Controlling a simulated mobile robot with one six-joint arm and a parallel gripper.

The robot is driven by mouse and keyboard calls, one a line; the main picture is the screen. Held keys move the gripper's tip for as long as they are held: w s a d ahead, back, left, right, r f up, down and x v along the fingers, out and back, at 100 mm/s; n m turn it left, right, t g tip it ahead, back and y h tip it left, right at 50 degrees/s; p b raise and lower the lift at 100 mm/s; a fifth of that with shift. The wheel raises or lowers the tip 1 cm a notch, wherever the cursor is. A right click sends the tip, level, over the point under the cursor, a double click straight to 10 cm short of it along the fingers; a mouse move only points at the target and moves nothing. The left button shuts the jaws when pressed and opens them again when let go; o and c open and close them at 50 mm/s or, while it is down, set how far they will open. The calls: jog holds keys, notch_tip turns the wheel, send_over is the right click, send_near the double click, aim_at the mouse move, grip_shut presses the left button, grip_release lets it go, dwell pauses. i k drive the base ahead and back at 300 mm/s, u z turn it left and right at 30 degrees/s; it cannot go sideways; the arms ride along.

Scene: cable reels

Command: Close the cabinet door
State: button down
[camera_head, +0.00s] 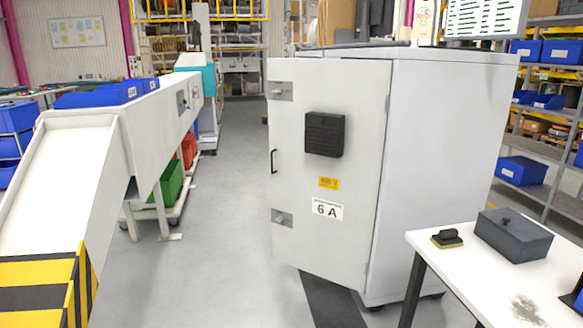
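The white cabinet (445,170) stands right of the middle. Its door (340,215) faces me and carries a black vent box (325,134), a yellow label (329,183) and a "6 A" label (327,209). A black handle (273,161) is on the door's left edge. The door's left edge juts out past the cabinet's top left corner, so the door appears ajar, with its right edge at the cabinet body. The cabinet's inside is hidden behind the door. My gripper is not in view.
A white table (468,272) with a dark grey box (513,235) and a small black-yellow item (447,239) stands front right, close to the cabinet. A white conveyor chute (60,180) with a yellow-black striped end is left. The grey floor (225,220) between is clear.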

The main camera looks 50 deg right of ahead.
aim_at(327, 206)
jog(key=z, duration=0.05)
jog(key=i, duration=1.5)
jog(key=u, duration=0.55)
